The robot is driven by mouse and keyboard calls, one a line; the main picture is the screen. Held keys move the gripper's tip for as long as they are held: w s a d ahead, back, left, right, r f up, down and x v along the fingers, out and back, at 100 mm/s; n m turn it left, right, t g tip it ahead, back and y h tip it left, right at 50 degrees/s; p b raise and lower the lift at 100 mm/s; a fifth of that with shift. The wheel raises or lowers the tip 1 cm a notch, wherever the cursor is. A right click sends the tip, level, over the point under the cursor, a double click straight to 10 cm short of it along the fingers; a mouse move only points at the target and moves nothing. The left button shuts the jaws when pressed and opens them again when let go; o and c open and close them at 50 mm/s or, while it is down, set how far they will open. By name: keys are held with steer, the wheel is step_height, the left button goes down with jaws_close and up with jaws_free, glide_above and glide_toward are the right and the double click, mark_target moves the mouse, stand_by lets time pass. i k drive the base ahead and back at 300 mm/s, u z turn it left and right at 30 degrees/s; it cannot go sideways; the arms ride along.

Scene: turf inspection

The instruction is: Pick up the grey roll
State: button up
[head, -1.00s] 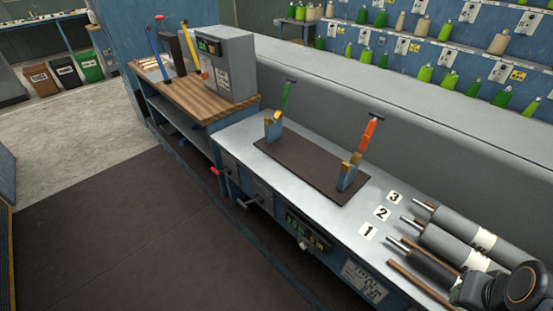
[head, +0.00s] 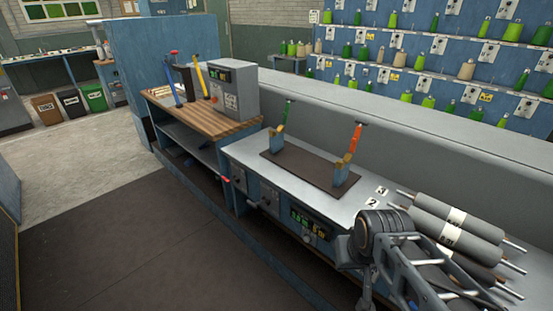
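Several rolls lie side by side at the right end of the metal bench in the head view. The far roll (head: 468,222) is grey with a white label and thin metal shaft ends. A second grey roll (head: 430,228) lies just in front of it, also with a white label. A darker roll nearer the front is mostly hidden behind my arm. I cannot tell which of these is meant by the grey roll. My arm is bent in front of the rolls at the lower right; my gripper's fingers cannot be made out.
A dark mat (head: 300,172) with two upright stands, holding a green and an orange tool, lies mid-bench. A wooden-topped cart (head: 228,128) with a grey box (head: 234,90) stands left of it. Dark floor (head: 110,250) on the left is clear.

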mark_target(490, 255)
steer(key=u, duration=0.3)
steer(key=i, duration=0.65)
steer(key=u, duration=0.25)
steer(key=k, duration=1.25)
steer(key=z, duration=0.5)
steer(key=i, duration=0.95)
steer(key=z, duration=0.65)
